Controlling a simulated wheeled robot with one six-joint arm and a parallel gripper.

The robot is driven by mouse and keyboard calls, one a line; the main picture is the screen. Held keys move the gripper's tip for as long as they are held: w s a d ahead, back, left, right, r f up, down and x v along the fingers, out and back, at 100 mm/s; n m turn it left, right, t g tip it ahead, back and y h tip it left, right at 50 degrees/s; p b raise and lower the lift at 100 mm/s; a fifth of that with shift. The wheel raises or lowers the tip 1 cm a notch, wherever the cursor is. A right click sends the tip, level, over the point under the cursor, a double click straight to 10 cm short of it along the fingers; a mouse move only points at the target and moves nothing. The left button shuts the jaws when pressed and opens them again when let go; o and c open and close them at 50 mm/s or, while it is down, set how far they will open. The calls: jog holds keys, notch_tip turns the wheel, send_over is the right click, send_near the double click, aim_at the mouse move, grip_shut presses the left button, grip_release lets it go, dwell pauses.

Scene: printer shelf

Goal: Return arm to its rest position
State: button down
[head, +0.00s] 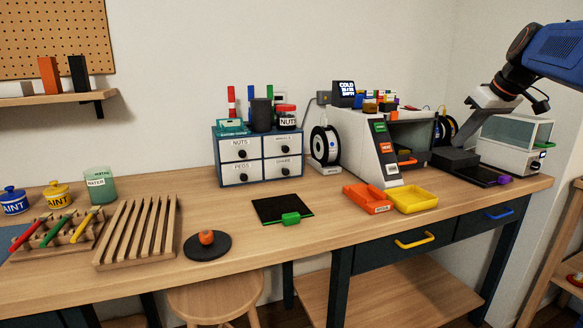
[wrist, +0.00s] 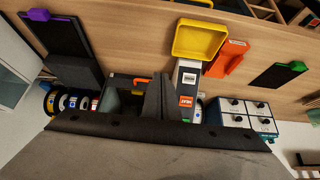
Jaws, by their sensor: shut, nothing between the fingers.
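My arm reaches in from the upper right of the head view, and my gripper (head: 470,101) hangs in the air above the right end of the table, left of the blue arm link. In the wrist view the dark fingers of my gripper (wrist: 160,80) are together with nothing between them. It is apart from the table and everything on it. The wrist view shows the scene upside down, with the white printer (wrist: 188,80) behind the fingers. The dark gripper body hides the lower part of that view.
The printer (head: 370,150) stands near a clear-topped box (head: 515,135) and a black plate with purple tab (head: 480,174). Yellow (head: 415,200) and orange trays (head: 366,197) lie in front. A drawer cabinet (head: 230,178) and green-tabbed plate (head: 270,207) are further left. Air around my gripper looks free.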

jog(key=s+a+f+m, duration=0.1)
jog(key=s+a+f, duration=0.5)
jog(key=s+a, duration=0.25)
jog(key=s+a+f+m+h, duration=0.1)
jog(key=s+a+f, duration=0.3)
jog(key=s+f, duration=0.8)
jog(key=s+a+f+m+g+h, duration=0.1)
jog(key=s+a+f, duration=0.2)
jog(key=s+f, duration=0.8)
jog(key=s, duration=0.2)
jog(key=shift+s+a+f+m, duration=0.3)
jog(key=shift+a+f+m, duration=0.05)
jog(key=shift+f+m, duration=0.05)
